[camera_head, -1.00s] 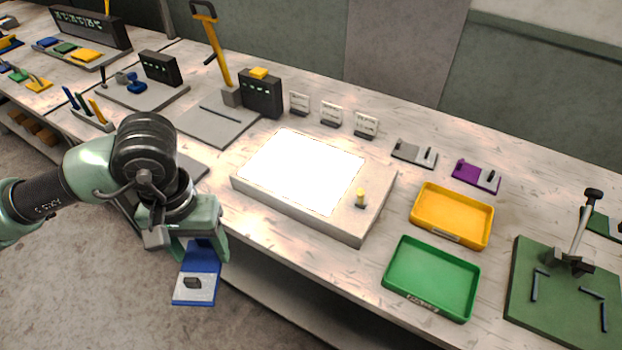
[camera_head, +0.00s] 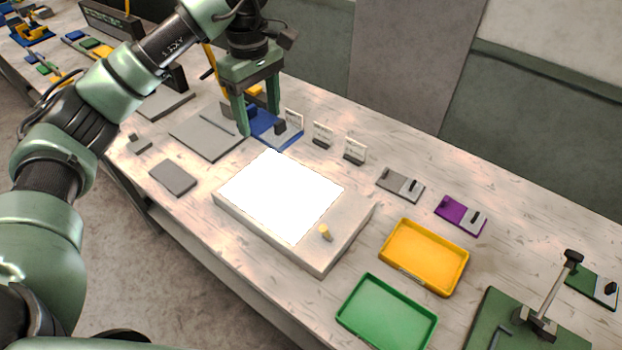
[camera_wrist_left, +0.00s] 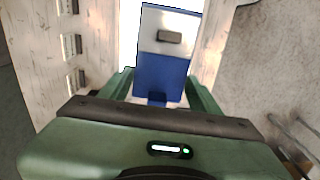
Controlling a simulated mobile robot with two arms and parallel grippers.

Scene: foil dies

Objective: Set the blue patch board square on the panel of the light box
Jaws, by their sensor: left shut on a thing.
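The blue patch board (camera_head: 263,122) is in my left gripper (camera_head: 260,131), which is shut on it. In the head view it hangs behind the light box's far left corner and in front of the small cards. In the left wrist view the board (camera_wrist_left: 162,74) extends away from my left gripper (camera_wrist_left: 158,90), with a pale far half carrying a dark grey block (camera_wrist_left: 169,37). The light box (camera_head: 345,240) is a pale slab with a glowing white panel (camera_head: 278,195) and a yellow knob (camera_head: 325,233). The bright panel partly shows behind the board in the wrist view. My right gripper is not seen.
Card stands (camera_head: 322,135) line the back. A grey patch board (camera_head: 400,185) and a purple one (camera_head: 460,215) lie to the right. A yellow tray (camera_head: 424,257) and a green tray (camera_head: 387,315) stand right of the light box. A grey plate (camera_head: 207,133) lies left.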

